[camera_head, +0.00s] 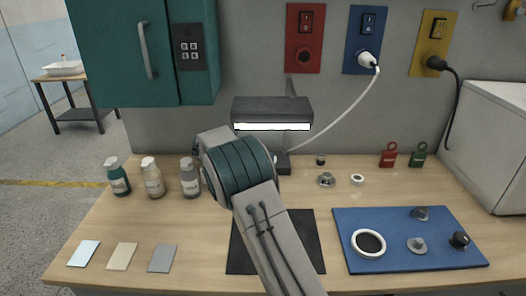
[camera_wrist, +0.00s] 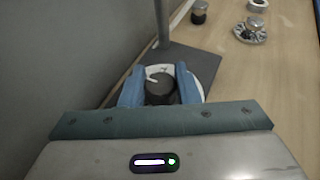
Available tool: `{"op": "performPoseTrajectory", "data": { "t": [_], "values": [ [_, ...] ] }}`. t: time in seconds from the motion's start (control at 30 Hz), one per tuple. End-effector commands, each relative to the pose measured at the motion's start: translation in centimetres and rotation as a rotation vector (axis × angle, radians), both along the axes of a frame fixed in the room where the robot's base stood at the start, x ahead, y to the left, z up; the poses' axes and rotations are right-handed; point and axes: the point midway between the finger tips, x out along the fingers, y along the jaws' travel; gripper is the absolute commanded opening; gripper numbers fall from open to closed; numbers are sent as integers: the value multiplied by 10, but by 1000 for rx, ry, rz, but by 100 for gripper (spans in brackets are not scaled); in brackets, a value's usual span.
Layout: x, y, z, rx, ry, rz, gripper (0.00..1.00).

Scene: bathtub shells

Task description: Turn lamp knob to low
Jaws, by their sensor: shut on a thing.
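The desk lamp (camera_head: 272,108) stands at the back of the wooden table, with a dark head and a lit white strip. Its dark base (camera_wrist: 200,62) and post (camera_wrist: 162,22) show in the wrist view. The black lamp knob (camera_wrist: 159,90) sits on a pale round dial (camera_wrist: 163,70) on the base. A white pointer on the knob aims to the upper left. My gripper (camera_wrist: 160,82) has its blue fingers on both sides of the knob, shut on it. In the head view my arm hides the knob and the fingers. The dial's markings are too small to read.
Several bottles (camera_head: 153,178) stand left of my arm. A metal knob (camera_head: 326,180) and white ring (camera_head: 357,179) lie right of the lamp. A blue board (camera_head: 380,222) with loose parts is at the front right. A white cord (camera_head: 345,120) runs up to a wall socket.

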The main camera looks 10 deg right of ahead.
Motion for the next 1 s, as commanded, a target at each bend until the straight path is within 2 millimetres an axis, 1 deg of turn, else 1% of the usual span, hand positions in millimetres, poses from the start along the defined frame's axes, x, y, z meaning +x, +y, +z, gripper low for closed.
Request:
{"op": "performPoseTrajectory", "data": {
  "t": [0.23,0.27,0.3,0.33,0.7,1.0],
  "values": [
    [0,0,0,-1,-1,0,6],
    [0,0,0,-1,-1,0,34],
    [0,0,0,-1,-1,0,45],
    [0,0,0,-1,-1,0,50],
    [0,0,-2,0,0,10,50],
    [-1,0,-6,2,-3,125,50]
  ]
}}
